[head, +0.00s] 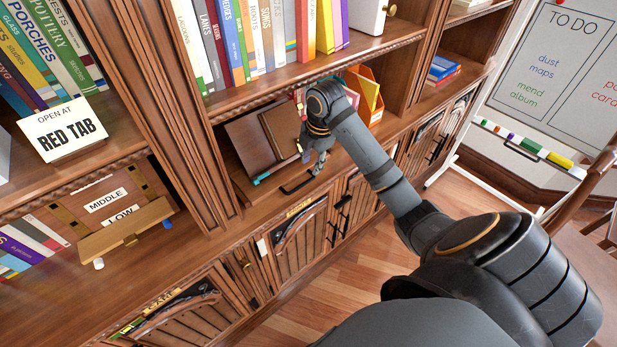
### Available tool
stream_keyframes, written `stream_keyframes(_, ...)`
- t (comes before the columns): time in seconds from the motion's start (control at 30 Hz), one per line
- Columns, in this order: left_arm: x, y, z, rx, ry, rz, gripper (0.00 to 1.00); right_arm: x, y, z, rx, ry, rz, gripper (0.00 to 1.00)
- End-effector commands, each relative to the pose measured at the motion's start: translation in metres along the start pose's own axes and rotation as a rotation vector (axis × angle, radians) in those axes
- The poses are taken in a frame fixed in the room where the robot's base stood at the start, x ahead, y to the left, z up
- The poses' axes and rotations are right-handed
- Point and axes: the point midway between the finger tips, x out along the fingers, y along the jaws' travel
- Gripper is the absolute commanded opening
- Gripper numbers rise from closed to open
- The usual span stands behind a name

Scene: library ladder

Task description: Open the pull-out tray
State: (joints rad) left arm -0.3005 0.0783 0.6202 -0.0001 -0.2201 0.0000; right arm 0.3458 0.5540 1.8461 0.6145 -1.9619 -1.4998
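The pull-out tray (262,198) sits low in the middle bookcase bay, and its wooden front edge is at the shelf front. A black bar handle (297,185) is on it. My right gripper (316,168) reaches in from the right, pointing down, with its fingertips close to the right end of the handle. I cannot tell whether it touches the handle, or how far apart its fingers are. My arm and gripper hide part of the bay. My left gripper is out of view.
A brown folder or box (279,130) and an orange file holder (365,92) stand in the bay behind my gripper. Cabinet doors (300,240) lie below. At left are a "RED TAB" sign (64,130) and a small wooden shelf board (127,228). A whiteboard (555,70) stands at right.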

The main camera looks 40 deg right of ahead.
Motion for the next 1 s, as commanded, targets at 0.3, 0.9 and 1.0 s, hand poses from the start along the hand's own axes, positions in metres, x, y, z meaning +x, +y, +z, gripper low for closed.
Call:
stream_keyframes(0.3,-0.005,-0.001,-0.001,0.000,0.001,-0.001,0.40,0.063,-0.001,-0.001,0.002,0.002,-0.002,0.34)
stream_keyframes(0.9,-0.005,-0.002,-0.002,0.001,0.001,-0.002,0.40,0.078,-0.001,0.000,0.001,-0.001,0.000,0.11)
stream_keyframes(1.0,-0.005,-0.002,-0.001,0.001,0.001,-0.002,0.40,0.078,-0.001,0.000,0.002,-0.001,0.000,0.00)
